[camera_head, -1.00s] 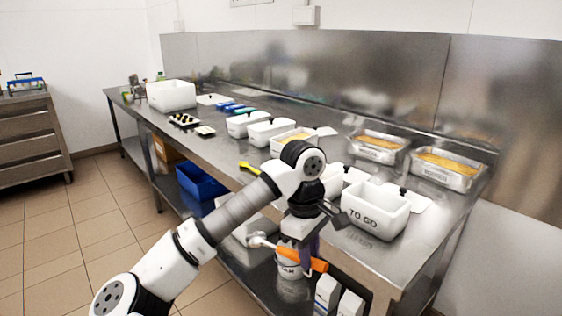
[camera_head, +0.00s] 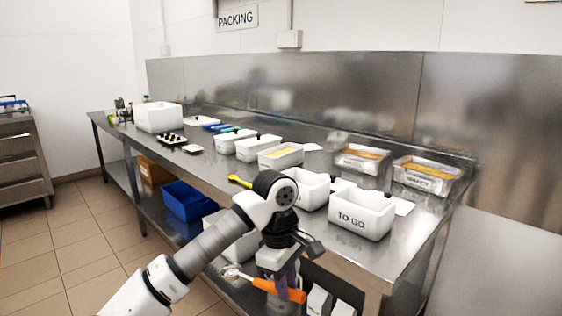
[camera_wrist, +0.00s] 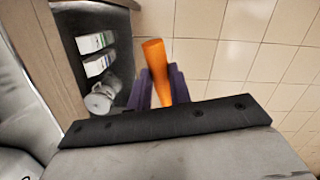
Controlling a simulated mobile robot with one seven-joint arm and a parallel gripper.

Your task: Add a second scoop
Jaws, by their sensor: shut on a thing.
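My gripper (camera_head: 288,282) is shut on the orange handle (camera_head: 278,290) of a scoop, in front of the steel table and below its top. The scoop's pale metal head (camera_head: 232,271) points left in the head view. In the wrist view, the purple fingers of my gripper (camera_wrist: 162,88) pinch the orange handle (camera_wrist: 155,62); the scoop's head is out of sight there. A white tub marked TO GO (camera_head: 350,221) stands on the table, above and right of my gripper. Steel pans with yellow-orange contents, one nearer (camera_head: 427,184) and one farther (camera_head: 358,166), stand at the back right.
White tubs (camera_head: 315,188) line the table, one with yellow contents (camera_head: 281,158). A yellow utensil (camera_head: 239,181) lies at the front edge. The lower shelf holds a blue bin (camera_head: 190,201); white cartons (camera_wrist: 96,43) and a white container (camera_wrist: 102,96) show in the wrist view. Tiled floor lies clear left.

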